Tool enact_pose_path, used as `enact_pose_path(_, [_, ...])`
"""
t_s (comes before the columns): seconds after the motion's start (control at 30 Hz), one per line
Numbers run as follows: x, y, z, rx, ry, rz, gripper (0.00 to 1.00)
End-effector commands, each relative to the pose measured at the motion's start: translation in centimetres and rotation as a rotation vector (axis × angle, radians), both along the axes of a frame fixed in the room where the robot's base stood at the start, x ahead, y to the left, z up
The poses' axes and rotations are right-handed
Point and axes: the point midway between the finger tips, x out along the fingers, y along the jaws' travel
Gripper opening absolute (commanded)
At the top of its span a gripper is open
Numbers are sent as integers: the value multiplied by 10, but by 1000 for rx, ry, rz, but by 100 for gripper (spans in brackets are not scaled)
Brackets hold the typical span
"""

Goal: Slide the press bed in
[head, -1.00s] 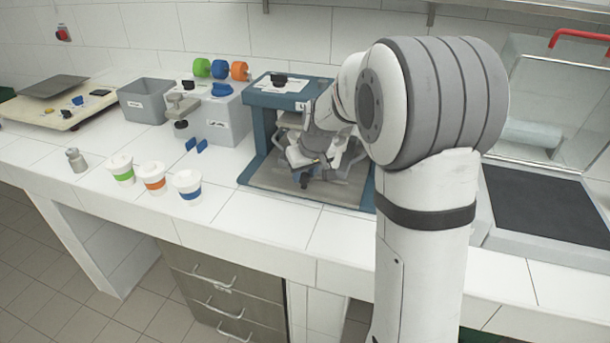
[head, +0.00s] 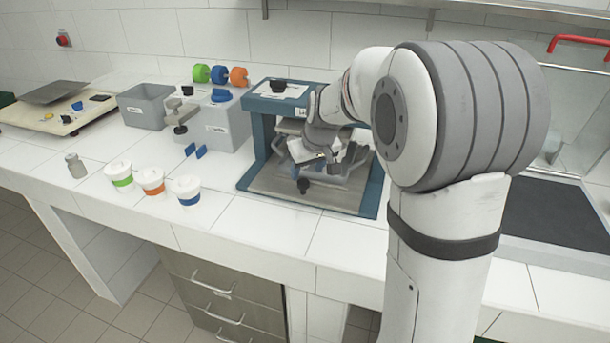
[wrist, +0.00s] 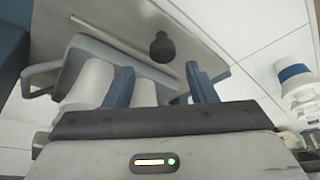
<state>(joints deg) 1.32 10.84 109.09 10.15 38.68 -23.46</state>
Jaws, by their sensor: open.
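The blue press frame (head: 261,140) stands on the counter in the middle of the head view. Its grey bed plate (head: 275,186) lies at the bottom of the frame, with a black knob (head: 303,186) near the front. In the wrist view, the knob (wrist: 162,47) stands on the grey plate (wrist: 205,50), beyond my fingers. My gripper (head: 305,160) is open at the press, just above and behind the knob in the head view. Its blue-grey fingers (wrist: 162,85) are apart and clear of the knob. Pale cylinders and a grey bar show beside and behind the fingers.
Three lidded cups, green (head: 120,175), orange (head: 150,181) and blue (head: 186,189), stand left of the press. A grey bin (head: 146,104) and a grey box (head: 222,128) stand behind them. The counter in front of the press is clear.

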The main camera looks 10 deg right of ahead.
Motion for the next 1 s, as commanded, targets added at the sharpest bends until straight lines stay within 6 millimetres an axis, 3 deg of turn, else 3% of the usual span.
enact_pose_path(0.23, [-11,-3,31,-1,-3,0,51])
enact_pose_path(0.67, [-16,-4,37,-1,1,-1,51])
enact_pose_path(0.77, [-34,-3,43,-1,11,-15,51])
enact_pose_path(0.83, [-59,-3,50,0,25,-35,51])
enact_pose_path(1.0, [-142,-3,60,-5,78,-111,51])
